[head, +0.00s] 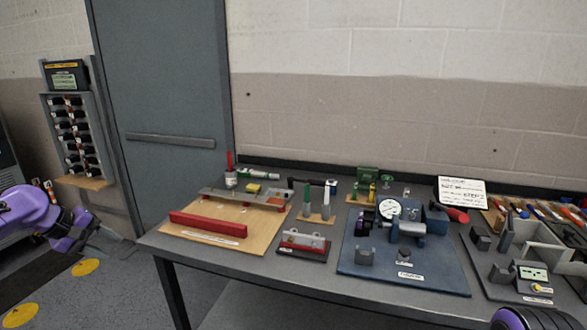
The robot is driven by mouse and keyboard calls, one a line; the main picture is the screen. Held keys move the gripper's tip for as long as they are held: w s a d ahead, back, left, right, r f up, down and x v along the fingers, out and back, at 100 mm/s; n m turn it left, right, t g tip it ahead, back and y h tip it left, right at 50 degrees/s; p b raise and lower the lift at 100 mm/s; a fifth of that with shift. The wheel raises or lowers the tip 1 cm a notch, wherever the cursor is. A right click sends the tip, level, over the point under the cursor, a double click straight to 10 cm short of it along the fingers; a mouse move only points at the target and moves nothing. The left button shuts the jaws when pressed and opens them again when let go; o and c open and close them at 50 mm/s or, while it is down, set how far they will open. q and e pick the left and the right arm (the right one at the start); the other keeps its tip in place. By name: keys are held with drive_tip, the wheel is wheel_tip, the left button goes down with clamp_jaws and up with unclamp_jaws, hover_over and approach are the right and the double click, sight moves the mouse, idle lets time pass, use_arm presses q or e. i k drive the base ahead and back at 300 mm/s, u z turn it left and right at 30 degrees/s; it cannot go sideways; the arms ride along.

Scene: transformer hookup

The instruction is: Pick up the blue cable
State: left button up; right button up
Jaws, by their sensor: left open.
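I cannot make out a blue cable in the head view.
A grey table (240,268) holds a red bar (208,224) on a wooden board, a blue fixture plate (400,275) with a dial gauge (389,209), and a grey tray (545,252). A rack of black plugs (75,135) stands at the left.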

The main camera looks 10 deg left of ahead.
sight(538, 214)
drive_tip(key=z, duration=0.8)
drive_tip(key=i, duration=0.65)
drive_tip(key=z, duration=1.25)
drive_tip(key=i, duration=1.15)
drive_tip(key=z, duration=0.3)
